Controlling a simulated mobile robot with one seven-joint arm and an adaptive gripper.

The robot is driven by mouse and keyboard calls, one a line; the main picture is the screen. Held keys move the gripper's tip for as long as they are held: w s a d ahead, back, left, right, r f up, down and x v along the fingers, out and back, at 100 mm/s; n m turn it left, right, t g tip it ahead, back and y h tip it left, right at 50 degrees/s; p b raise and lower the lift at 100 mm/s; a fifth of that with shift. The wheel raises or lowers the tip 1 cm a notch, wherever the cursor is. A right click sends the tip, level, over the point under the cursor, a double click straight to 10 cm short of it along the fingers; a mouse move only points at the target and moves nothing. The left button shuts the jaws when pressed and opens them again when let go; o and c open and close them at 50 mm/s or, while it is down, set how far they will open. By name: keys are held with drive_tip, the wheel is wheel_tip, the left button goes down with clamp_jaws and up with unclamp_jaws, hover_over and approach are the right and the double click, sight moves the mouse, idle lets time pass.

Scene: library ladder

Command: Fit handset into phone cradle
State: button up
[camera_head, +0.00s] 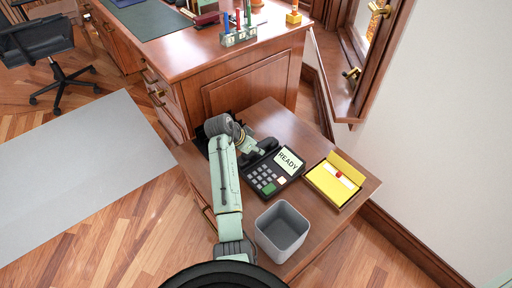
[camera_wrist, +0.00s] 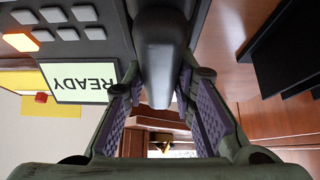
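The phone base (camera_head: 270,181) is dark, with a keypad and a lit screen reading READY, and sits on the low wooden side table. The dark handset (camera_head: 262,149) is at the left side of the phone base, partly hidden by my gripper (camera_head: 254,147). In the wrist view the handset (camera_wrist: 160,50) runs between the two purple-padded fingers of my gripper (camera_wrist: 161,78), whose tips look closed against its sides. The phone screen (camera_wrist: 82,82) is beside it, upside down. The cradle is mostly hidden, so I cannot tell whether the handset is fully seated.
A yellow folder or box (camera_head: 336,181) with a red seal lies right of the phone. A grey bin (camera_head: 282,231) stands at the near side of the table. The big desk (camera_head: 250,85) is behind. An open window frame (camera_head: 343,70) is at the right.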

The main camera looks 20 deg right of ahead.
drive_tip(key=o, duration=0.5)
drive_tip(key=shift+o, duration=0.2)
drive_tip(key=v, duration=1.2)
